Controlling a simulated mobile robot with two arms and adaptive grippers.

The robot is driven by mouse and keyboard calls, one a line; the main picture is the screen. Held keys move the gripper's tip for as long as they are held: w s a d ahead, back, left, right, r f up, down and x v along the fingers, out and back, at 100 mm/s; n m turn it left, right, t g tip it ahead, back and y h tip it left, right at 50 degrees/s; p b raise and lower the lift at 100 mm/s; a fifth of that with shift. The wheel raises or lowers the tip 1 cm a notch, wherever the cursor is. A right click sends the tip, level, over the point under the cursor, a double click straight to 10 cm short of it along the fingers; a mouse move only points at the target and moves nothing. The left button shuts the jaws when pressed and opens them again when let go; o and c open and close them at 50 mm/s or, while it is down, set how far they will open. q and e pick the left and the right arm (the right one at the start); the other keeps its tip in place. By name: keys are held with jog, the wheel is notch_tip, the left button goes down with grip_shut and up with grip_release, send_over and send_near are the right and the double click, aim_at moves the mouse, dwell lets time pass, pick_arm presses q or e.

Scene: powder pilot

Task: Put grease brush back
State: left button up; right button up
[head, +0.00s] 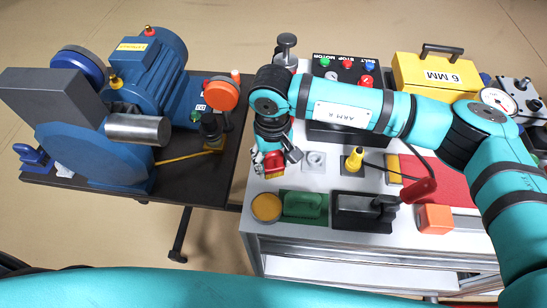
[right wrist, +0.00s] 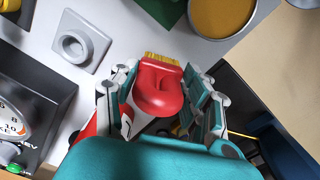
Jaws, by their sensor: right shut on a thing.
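My right gripper (head: 274,160) is shut on the grease brush (head: 273,166), over the left part of the bench top. In the right wrist view the brush (right wrist: 157,92) has a red rounded body and yellow bristles, and sits between the fingers of my right gripper (right wrist: 160,95). The bristles point away from the palm. A pale square block with a round socket (head: 314,161) is just right of the gripper; it also shows in the right wrist view (right wrist: 82,46), apart from the brush, and its socket looks empty. My left gripper is not in view.
A round tin with ochre content (head: 266,207) and a green block (head: 304,205) stand at the bench's front left. A yellow-topped bottle (head: 354,160), a black device (head: 365,211) and a control box (head: 345,73) are further right. A blue machine (head: 140,75) stands left, across a gap.

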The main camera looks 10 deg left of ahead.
jog(key=shift+f+b, duration=0.2)
jog(key=shift+b, duration=0.1)
jog(key=o, duration=1.1)
jog(key=shift+o, duration=0.2)
jog(key=shift+r, duration=0.1)
jog(key=shift+r+p, duration=0.3)
jog(key=shift+p, duration=0.15)
notch_tip(320, 180, up, 10)
jog(key=b, duration=0.3)
jog(key=shift+a+r+b, duration=0.1)
jog(key=shift+r+b, duration=0.1)
jog(key=shift+b, duration=0.1)
jog(key=shift+r, duration=0.65)
